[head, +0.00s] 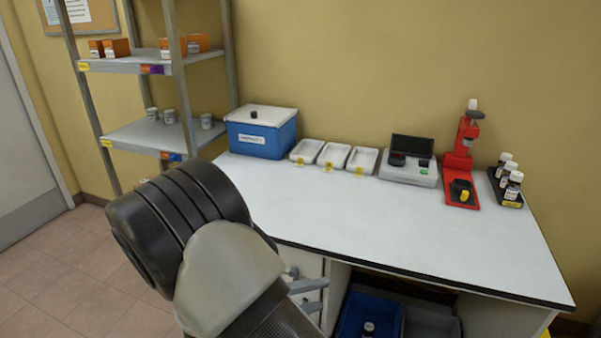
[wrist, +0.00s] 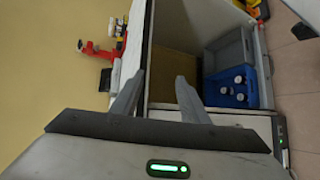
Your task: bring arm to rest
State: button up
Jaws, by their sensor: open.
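My gripper (wrist: 160,86) is open and empty in the wrist view, its two grey fingers spread apart with nothing between them. In the head view my arm reaches across the lower left and middle, in front of the white-topped bench (head: 420,235). Part of my gripper (head: 308,292) shows there beside the bench's front, below the top; my arm hides the rest of it. The fingers point toward the open space under the bench in the wrist view.
A blue bin (wrist: 222,97) with several bottles sits under the bench. On top stand a blue lidded box (head: 262,138), white trays (head: 333,156), a grey device (head: 409,172), a red stand (head: 463,160) and a bottle rack (head: 509,199). A shelf (head: 150,135) stands left. The bench's front middle is clear.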

jog(key=s+d+r+m+g+y, duration=0.35)
jog(key=s+d+r+y, duration=0.2)
jog(key=r, duration=0.35)
jog(key=s+d+r+m+g+y, duration=0.2)
jog(key=s+d+r+m+y, duration=0.2)
jog(key=s+d+r, duration=0.4)
notch_tip(320, 180, up, 21)
jog(key=s+a+t+y+p, duration=0.2)
jog(key=t+y+p, duration=0.1)
jog(key=p, duration=1)
jog(key=shift+s+f+t, duration=0.15)
jog(key=shift+t, duration=0.3)
jog(key=shift+a, duration=0.1)
jog(key=shift+a, duration=0.1)
